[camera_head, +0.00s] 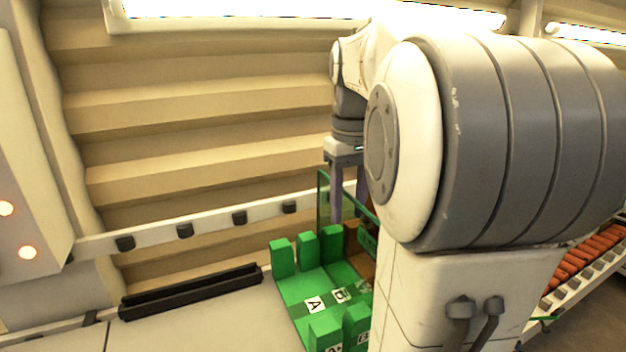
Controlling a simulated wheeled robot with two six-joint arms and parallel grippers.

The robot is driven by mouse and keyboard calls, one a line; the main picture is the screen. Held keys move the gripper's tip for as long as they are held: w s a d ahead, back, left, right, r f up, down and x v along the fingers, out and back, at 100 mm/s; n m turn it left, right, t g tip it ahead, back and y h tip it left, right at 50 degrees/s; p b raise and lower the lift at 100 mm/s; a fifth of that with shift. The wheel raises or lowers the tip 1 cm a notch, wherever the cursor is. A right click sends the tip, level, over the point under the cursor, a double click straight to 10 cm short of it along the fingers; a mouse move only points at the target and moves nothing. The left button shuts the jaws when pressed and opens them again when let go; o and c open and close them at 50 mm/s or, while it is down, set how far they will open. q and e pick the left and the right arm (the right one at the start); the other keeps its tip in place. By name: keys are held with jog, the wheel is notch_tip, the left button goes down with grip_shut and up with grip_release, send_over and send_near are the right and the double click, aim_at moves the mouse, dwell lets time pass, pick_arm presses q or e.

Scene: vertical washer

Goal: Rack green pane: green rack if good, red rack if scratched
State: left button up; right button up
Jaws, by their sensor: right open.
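My right gripper (347,190) points down behind my own arm, its fingers apart. The green pane (324,203) is see-through with a green edge and stands upright at the gripper's fingers. Its right part is hidden by my arm, and I cannot tell whether the fingers touch it or whether it is scratched. The green rack (292,292) stands below and in front, with upright posts and slot labels A and B. Its visible slots look empty, but its right side is hidden. A reddish-brown piece (354,252), perhaps the red rack, shows just behind it. My left gripper is not in view.
A black slotted holder (190,292) lies left of the green rack on a pale surface (200,330). A white rail with black blocks (212,222) runs along the wall behind. Conveyor rollers (590,255) are at right. My arm blocks the middle right.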

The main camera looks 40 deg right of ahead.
notch_tip(320, 180, up, 10)
jog(key=shift+f, duration=0.2)
dwell(0.8)
